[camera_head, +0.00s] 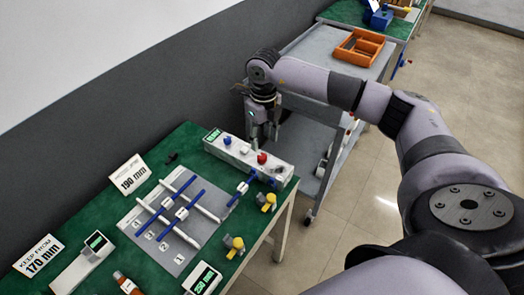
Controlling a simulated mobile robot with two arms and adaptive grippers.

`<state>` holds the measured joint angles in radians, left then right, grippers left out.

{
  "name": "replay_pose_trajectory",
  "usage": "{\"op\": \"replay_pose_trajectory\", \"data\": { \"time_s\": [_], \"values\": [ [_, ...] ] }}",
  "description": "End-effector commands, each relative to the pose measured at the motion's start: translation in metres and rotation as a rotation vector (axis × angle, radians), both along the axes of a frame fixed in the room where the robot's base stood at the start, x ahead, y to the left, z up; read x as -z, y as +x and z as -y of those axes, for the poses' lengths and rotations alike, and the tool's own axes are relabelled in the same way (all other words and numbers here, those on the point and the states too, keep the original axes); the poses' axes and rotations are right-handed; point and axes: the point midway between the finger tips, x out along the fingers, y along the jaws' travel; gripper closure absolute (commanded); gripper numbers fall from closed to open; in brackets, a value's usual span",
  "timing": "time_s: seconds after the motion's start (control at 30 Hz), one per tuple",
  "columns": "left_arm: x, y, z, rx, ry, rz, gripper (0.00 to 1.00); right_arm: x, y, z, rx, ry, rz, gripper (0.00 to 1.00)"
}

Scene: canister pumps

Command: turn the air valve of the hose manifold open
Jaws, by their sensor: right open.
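A long white box (235,153) with a green display and blue, white and red knobs lies along the back right edge of the green table; it looks like the hose manifold. The red knob (262,158) stands near its right part, and a blue knob (227,141) near its left part. I cannot tell which knob is the air valve or how it is turned. My right gripper (264,137) points down over the box, open and empty, with its fingers near the red knob. I cannot tell whether they touch it. My left gripper is not in view.
The green table (107,210) holds a grey mat (150,253) with blue and white rods, yellow fittings (235,243), two number cards and small display units. A grey cart (317,45) with an orange tray (358,46) stands behind. Floor at right is clear.

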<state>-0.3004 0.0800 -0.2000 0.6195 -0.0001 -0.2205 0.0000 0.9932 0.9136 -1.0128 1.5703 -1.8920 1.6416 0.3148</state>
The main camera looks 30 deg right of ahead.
Motion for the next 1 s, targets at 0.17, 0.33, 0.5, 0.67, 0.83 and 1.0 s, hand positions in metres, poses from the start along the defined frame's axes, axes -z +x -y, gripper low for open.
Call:
{"op": "replay_pose_trajectory", "data": {
  "time_s": [0.17, 0.33, 0.5, 0.67, 0.83, 1.0],
  "values": [
    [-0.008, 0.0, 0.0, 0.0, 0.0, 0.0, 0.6, 0.036, -0.001, -0.002, -0.002, 0.002, -0.005, 0.55],
    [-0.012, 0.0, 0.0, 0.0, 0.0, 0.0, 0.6, 0.06, -0.001, -0.002, -0.001, 0.001, -0.002, 0.55],
    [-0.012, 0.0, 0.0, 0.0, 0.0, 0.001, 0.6, 0.069, 0.0, -0.003, -0.003, 0.002, 0.0, 0.55],
    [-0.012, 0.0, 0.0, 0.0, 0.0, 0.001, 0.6, 0.071, 0.0, -0.002, -0.003, 0.001, 0.001, 0.55],
    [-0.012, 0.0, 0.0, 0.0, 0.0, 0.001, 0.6, 0.071, -0.001, -0.002, -0.002, 0.001, 0.001, 0.59],
    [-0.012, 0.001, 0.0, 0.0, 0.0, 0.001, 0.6, 0.071, -0.001, -0.002, -0.002, 0.001, 0.001, 0.71]
  ]
}}
